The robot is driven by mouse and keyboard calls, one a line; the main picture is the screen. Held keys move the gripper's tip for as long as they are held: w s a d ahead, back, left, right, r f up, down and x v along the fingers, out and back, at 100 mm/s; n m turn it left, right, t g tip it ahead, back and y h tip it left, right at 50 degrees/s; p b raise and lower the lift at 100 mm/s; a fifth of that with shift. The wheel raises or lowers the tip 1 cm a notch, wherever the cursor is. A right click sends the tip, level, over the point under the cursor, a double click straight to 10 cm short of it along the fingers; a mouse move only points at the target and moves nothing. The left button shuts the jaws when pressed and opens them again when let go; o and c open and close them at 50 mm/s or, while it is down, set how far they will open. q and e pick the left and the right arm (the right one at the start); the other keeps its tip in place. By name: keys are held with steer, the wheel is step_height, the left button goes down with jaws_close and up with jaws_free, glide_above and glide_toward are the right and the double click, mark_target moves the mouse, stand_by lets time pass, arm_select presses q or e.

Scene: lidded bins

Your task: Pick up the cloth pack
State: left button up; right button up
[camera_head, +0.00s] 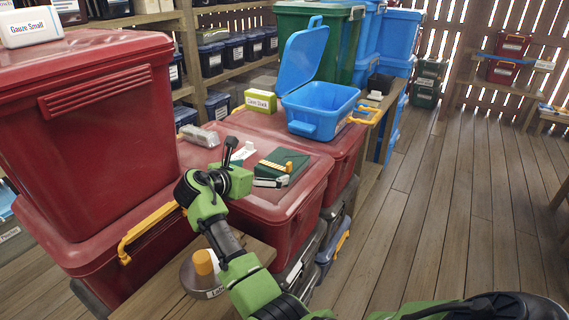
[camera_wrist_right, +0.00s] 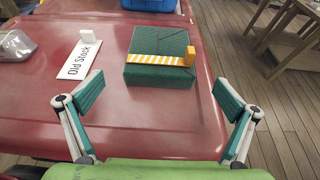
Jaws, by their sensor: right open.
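The cloth pack is a dark green block with a yellow-and-white striped band and a yellow clip. It lies on a red bin lid, in the head view (camera_head: 286,165) and upper middle of the right wrist view (camera_wrist_right: 160,55). My right gripper (camera_head: 250,164) is above the near part of that lid, close to the pack. In the right wrist view its two fingers (camera_wrist_right: 160,98) are spread wide, with bare lid between them and the pack just beyond. It is empty. My left gripper is not in view.
A clear bag (camera_head: 200,135) lies farther left. An open blue bin (camera_head: 322,100) is behind. Tall stacked red bins (camera_head: 90,130) rise at left.

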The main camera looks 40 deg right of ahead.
mark_target(274, 169)
steer(key=x, duration=0.4)
steer(key=shift+w+d+f, duration=0.15)
steer(key=shift+d+f, duration=0.1)
steer(key=shift+d, duration=0.3)
steer(key=x, duration=0.2)
steer(key=p+x, duration=0.1)
steer(key=x, duration=0.1)
steer(key=shift+w+d+f, duration=0.1)
steer(key=shift+d+f, duration=0.1)
steer(key=shift+f, duration=0.25)
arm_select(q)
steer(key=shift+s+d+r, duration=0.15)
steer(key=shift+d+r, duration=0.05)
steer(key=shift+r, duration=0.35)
arm_select(e)
steer(key=shift+a, duration=0.1)
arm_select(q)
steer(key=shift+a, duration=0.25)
arm_select(e)
steer(key=shift+r, duration=0.15)
steer(key=c, duration=1.4)
